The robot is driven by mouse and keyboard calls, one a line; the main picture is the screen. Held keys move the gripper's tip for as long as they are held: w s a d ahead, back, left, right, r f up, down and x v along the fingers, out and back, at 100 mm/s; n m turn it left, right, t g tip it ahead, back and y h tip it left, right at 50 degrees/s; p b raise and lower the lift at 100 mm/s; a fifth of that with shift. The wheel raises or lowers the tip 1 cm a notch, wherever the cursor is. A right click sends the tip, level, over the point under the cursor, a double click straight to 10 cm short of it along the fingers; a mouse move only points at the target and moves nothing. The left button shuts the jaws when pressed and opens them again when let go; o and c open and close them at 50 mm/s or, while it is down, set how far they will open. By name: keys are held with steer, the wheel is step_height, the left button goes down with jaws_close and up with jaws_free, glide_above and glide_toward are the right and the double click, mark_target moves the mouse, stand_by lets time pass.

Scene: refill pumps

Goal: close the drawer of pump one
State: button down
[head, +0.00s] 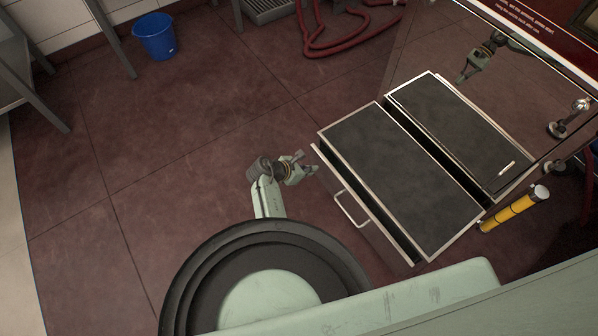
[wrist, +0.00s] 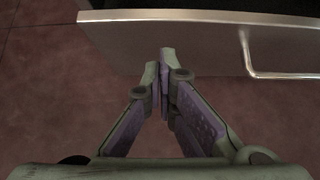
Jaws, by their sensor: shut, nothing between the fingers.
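A steel-framed drawer (head: 330,158) with a dark inner surface stands pulled out in the head view. Its bar handle (head: 350,210) is on the front face. The drawer front also spans the top of the wrist view (wrist: 150,42), with the handle at right (wrist: 250,60). No label showing which is pump one is readable. My gripper (head: 310,164) is shut and empty, close to the drawer front's far end, left of the handle in the wrist view (wrist: 165,62). Contact cannot be told.
The pump's glossy panel (head: 440,50) mirrors my arm. A yellow cylinder (head: 512,210) is beside the drawer's right side. A blue bucket (head: 154,36) and red hose (head: 345,42) are at the back. The tiled floor left of the drawer is clear.

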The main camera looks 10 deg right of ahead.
steer(key=shift+w+d, duration=0.25)
steer(key=shift+d, duration=0.35)
steer(key=shift+w+d, duration=0.2)
steer(key=shift+d, duration=0.35)
